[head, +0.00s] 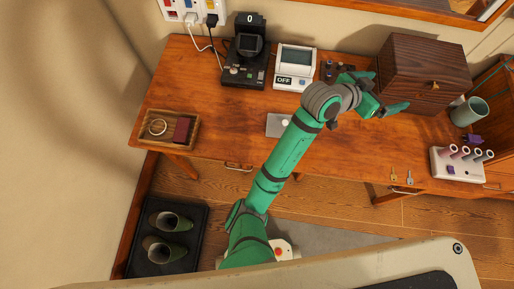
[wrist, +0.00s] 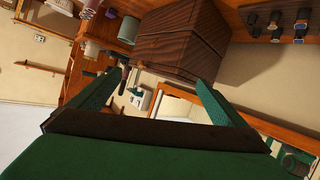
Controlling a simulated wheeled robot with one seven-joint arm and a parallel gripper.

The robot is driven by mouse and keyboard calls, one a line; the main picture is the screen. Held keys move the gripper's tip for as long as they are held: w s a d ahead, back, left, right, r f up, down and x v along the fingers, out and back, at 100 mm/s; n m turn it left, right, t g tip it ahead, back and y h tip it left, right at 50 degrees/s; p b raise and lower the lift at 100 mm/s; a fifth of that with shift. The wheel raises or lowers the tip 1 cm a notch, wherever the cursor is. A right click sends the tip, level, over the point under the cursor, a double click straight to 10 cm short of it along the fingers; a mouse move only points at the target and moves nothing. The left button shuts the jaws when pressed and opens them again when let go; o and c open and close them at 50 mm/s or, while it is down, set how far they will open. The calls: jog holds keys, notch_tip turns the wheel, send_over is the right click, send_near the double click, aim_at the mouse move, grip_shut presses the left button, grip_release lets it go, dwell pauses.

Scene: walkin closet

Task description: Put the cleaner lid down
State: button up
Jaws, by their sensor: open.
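A white cleaner (head: 294,68) with an "OFF" display stands at the back of the wooden desk. A flat grey plate (head: 279,125) with a small pale spot lies on the desk in front of it, partly hidden by my arm; it may be the cleaner lid, but I cannot tell for sure. My gripper (head: 390,92) is right of the cleaner, by the front of the dark wooden box. It also shows in the wrist view (wrist: 155,82), with its fingers apart and nothing held between them.
The wooden box (head: 424,68) stands close to my gripper. A black device (head: 246,62) is left of the cleaner. The desk's left middle is clear.

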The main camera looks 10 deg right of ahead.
jog(key=s+a+f+n+t+y, duration=0.1)
jog(key=a+f+n+t+y, duration=0.1)
jog(key=a+f+n+t, duration=0.4)
jog(key=s+a+f+n+t+y, duration=0.1)
jog(key=s+a+n+y, duration=0.15)
jog(key=a, duration=0.55)
jog(key=s+a+f+n+t+y, duration=0.1)
jog(key=a+f+n+t+y, duration=0.25)
jog(key=a+n, duration=0.3)
jog(key=s+a+f+m+y, duration=0.1)
jog(key=s+a+y, duration=0.4)
jog(key=s+a, duration=1.5)
jog(key=shift+s+a+f+m+t, duration=0.15)
jog(key=shift+s+a+m+t, duration=0.15)
jog(key=shift+s+m+t, duration=0.35)
jog(key=shift+w, duration=0.2)
